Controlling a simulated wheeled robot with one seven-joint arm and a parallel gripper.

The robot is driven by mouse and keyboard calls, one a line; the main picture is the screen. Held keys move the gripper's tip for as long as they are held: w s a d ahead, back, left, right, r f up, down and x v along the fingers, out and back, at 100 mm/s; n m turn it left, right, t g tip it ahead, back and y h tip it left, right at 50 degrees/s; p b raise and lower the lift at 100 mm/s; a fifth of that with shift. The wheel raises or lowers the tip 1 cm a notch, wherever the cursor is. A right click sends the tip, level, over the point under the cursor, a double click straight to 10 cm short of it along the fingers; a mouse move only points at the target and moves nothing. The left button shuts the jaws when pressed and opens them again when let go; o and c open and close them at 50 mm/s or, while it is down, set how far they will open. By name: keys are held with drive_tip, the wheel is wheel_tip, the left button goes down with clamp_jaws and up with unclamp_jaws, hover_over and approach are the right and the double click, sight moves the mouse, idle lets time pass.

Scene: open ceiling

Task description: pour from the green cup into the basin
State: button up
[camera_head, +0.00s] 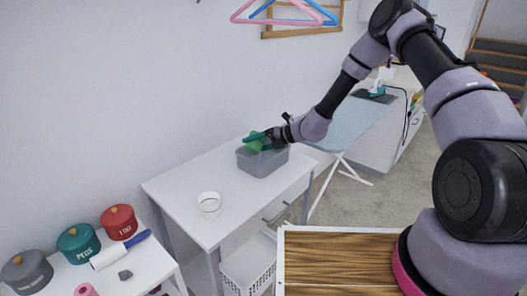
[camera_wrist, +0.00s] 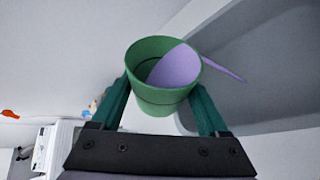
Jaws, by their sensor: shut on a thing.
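The green cup (camera_head: 254,144) is held above the grey basin (camera_head: 262,167) on the white table. In the wrist view the green cup (camera_wrist: 152,100) sits between the two teal fingers of my gripper (camera_wrist: 163,105), which is shut on it. The cup is tilted relative to the room and holds purple liquid (camera_wrist: 174,66). A thin purple strip (camera_wrist: 224,68) reaches out past the cup's rim, over the grey basin (camera_wrist: 270,60). In the head view my gripper (camera_head: 262,137) is at the basin's back; the basin's inside is mostly hidden.
A white round container (camera_head: 208,203) stands on the table, left of the basin. A side table at lower left holds red (camera_head: 119,222), green (camera_head: 78,243) and grey (camera_head: 27,271) lidded pots and a lint roller (camera_head: 120,250). An ironing board (camera_head: 350,120) stands behind right.

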drive_tip(key=shift+f+m+g+p, duration=0.3)
drive_tip(key=shift+m+g+p, duration=0.1)
drive_tip(key=shift+m, duration=0.1)
idle(0.7)
drive_tip(key=shift+w+d+r+m+g+y+p, duration=0.1)
drive_tip(key=shift+w+r+m+g+y+p, duration=0.1)
drive_tip(key=shift+r+m+g+y+p, duration=0.25)
idle(0.9)
drive_tip(key=shift+w+d+f+m+y, duration=0.3)
drive_tip(key=shift+w+f+m, duration=0.2)
drive_tip(key=shift+w+m, duration=0.15)
idle(0.7)
drive_tip(key=shift+w+d+r+m+g+y+p, duration=0.1)
drive_tip(key=shift+w+r+m+g+y+p, duration=0.2)
drive_tip(key=shift+m+g+p, duration=0.3)
idle(0.9)
